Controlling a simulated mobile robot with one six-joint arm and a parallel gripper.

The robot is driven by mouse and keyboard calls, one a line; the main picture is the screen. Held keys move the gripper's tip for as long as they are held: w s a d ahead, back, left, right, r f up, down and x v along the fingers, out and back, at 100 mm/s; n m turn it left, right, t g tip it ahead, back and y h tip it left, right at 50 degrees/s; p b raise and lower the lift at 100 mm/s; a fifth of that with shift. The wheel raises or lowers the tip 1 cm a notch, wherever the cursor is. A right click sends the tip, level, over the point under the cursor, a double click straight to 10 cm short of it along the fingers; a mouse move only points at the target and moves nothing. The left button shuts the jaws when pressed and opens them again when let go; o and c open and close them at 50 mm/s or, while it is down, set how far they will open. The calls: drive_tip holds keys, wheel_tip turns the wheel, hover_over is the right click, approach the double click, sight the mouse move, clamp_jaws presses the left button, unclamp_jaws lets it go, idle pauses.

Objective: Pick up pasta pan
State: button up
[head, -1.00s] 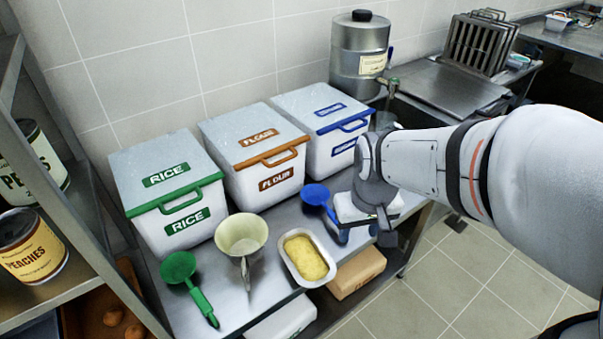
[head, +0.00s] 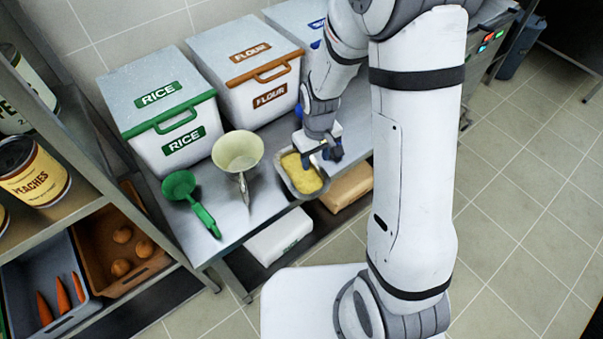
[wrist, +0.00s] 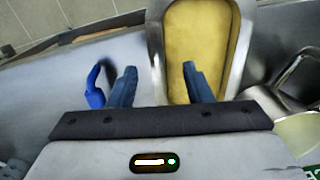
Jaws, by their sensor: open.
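The pasta pan is a metal oblong pan (head: 307,197) with yellow contents, at the front edge of the steel counter. It also shows in the wrist view (wrist: 241,45), at top centre right. My gripper (head: 322,153) is open and empty at the pan's right end in the head view. In the wrist view my gripper's (wrist: 159,68) two blue fingers lie either side of the pan's left rim. The right finger overlaps the pan's inside and the left finger is outside it. I cannot tell how far above the rim they are.
A cream funnel-like cup (head: 238,153) and a green scoop (head: 190,195) lie left of the pan. A blue scoop (wrist: 95,90) lies near the left finger. Rice (head: 170,115) and flour (head: 245,65) bins stand behind. A shelf (head: 90,190) stands at left.

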sight(316, 163)
drive_tip(key=shift+f, duration=1.8)
drive_tip(key=shift+c, duration=0.5)
clamp_jaws()
